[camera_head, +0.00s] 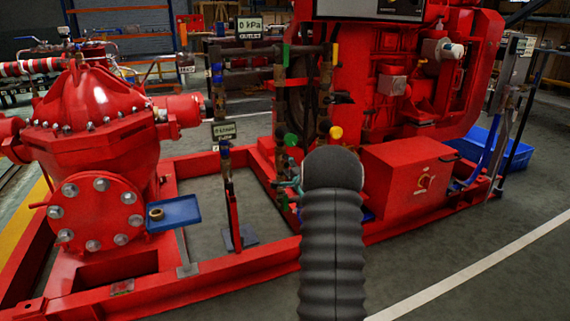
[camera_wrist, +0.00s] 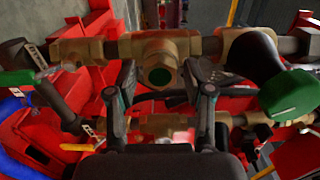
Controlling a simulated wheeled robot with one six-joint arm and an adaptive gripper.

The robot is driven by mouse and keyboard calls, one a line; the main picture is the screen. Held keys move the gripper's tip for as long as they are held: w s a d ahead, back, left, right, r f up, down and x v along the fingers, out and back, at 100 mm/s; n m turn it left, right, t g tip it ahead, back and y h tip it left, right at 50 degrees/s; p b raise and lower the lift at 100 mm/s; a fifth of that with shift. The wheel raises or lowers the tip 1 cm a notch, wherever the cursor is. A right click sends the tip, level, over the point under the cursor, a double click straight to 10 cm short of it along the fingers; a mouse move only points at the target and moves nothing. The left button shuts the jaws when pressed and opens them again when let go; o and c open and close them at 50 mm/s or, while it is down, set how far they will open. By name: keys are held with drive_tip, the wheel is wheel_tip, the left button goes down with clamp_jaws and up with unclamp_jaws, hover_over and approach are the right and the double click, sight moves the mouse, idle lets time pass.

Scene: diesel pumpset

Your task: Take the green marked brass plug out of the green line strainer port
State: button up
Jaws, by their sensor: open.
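In the wrist view, a brass fitting (camera_wrist: 158,48) on a horizontal pipe faces me between my fingers. A dark green round face (camera_wrist: 160,77) sits in its front; I take it for the green marked plug in the strainer port, but cannot tell plug from port clearly. My gripper (camera_wrist: 160,88) is open, with one finger on either side of this fitting and nothing visibly held. I cannot tell whether the fingers touch it. In the head view my dark arm hides most of the gripper and the fitting.
Green handles (camera_wrist: 290,95) flank the fitting at right and left (camera_wrist: 18,80). A second brass line (camera_wrist: 165,125) runs below. In the head view, a blue tray (camera_head: 180,207) holding a small brass-coloured ring (camera_head: 156,213) stands beside the red pump (camera_head: 85,120). Valves and pipes crowd the gripper's surroundings.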

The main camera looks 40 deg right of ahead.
clamp_jaws()
idle(0.3)
idle(0.3)
